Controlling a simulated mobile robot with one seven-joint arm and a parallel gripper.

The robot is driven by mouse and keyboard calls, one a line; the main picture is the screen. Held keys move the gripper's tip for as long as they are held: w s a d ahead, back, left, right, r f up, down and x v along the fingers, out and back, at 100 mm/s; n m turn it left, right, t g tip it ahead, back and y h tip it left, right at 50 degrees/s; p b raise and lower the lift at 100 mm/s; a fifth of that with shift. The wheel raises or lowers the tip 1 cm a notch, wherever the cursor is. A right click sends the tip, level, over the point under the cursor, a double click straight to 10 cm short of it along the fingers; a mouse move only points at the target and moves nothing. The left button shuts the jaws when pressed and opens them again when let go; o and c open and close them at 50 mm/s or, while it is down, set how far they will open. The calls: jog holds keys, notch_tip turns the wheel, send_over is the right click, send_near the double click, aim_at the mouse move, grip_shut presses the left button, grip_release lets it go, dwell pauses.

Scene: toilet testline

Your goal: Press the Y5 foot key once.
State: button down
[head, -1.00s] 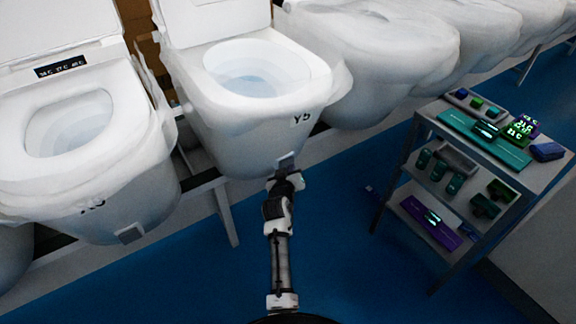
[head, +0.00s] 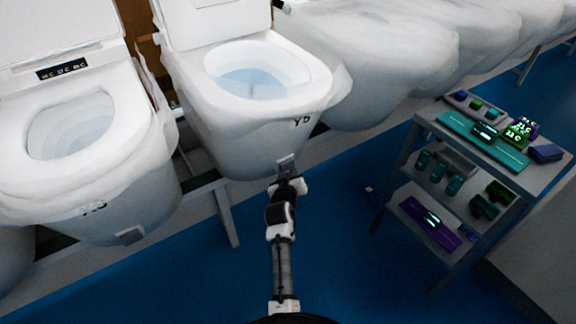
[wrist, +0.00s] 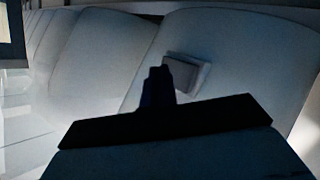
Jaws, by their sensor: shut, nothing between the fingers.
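The toilet marked Y5 (head: 240,110) stands at the upper centre of the head view, its lid up and its bowl open. Its foot key (head: 286,163) is a small grey plate low on the front of the bowl. My gripper (head: 287,180) is at the front of this toilet, just below the key in the picture. In the wrist view the foot key (wrist: 184,72) is a grey raised square on the pale toilet front. My shut fingers (wrist: 158,85) show dark just left of it. I cannot tell whether the fingertips touch the key.
Another toilet (head: 75,140) with its own grey key (head: 130,236) stands to the left. Several plastic-wrapped toilets (head: 385,60) run off to the right. A grey cart (head: 408,160) with devices stands at the right. The blue floor (head: 180,275) in front is clear.

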jog(key=s+d+p, duration=0.1)
jog(key=s, duration=0.1)
jog(key=s+d+p, duration=0.1)
jog(key=s+d, duration=0.1)
jog(key=shift+p, duration=0.4)
dwell(0.9)
